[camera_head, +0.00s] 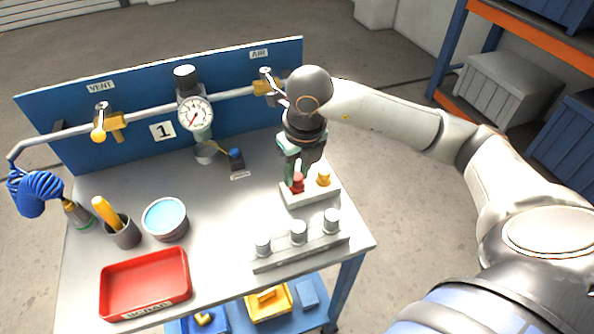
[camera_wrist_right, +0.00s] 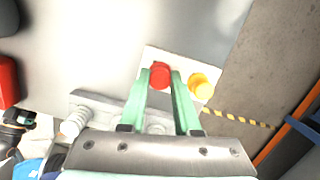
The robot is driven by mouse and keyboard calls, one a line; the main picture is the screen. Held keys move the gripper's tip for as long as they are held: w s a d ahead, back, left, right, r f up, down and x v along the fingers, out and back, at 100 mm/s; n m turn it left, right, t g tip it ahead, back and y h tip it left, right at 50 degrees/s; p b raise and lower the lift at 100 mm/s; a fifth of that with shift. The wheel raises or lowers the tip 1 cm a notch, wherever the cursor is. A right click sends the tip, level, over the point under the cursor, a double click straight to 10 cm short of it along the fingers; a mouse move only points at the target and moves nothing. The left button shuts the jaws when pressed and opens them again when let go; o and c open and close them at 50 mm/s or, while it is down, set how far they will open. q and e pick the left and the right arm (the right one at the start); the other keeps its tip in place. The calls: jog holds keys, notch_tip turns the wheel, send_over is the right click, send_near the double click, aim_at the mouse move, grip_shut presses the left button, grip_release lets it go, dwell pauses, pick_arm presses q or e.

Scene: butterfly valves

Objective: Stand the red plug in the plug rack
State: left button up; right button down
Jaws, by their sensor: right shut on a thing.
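The red plug (camera_head: 298,184) is at the left part of the small white plug rack (camera_head: 311,197). It also shows in the right wrist view (camera_wrist_right: 160,74), between the green fingertips. My right gripper (camera_head: 295,168) points down over the rack and is shut on the red plug. The fingers also show in the right wrist view (camera_wrist_right: 161,82). The plug looks roughly upright; I cannot tell whether its lower end is seated in the rack. A yellow plug (camera_head: 323,179) stands in the rack just right of the red one. My left gripper is not in view.
A grey block with several metal cylinders (camera_head: 299,248) stands in front of the rack. A red tray (camera_head: 146,285), a blue-topped tub (camera_head: 165,220) and a cup (camera_head: 122,233) are at left. A blue panel with a gauge (camera_head: 195,113) stands behind. The table's middle is clear.

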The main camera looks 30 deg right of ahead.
jog(key=shift+f, duration=0.25)
dwell(0.3)
jog(key=shift+c, duration=0.3)
grip_release()
dwell(0.4)
jog(key=shift+r+p, duration=2.35)
jog(key=shift+r, duration=1.45)
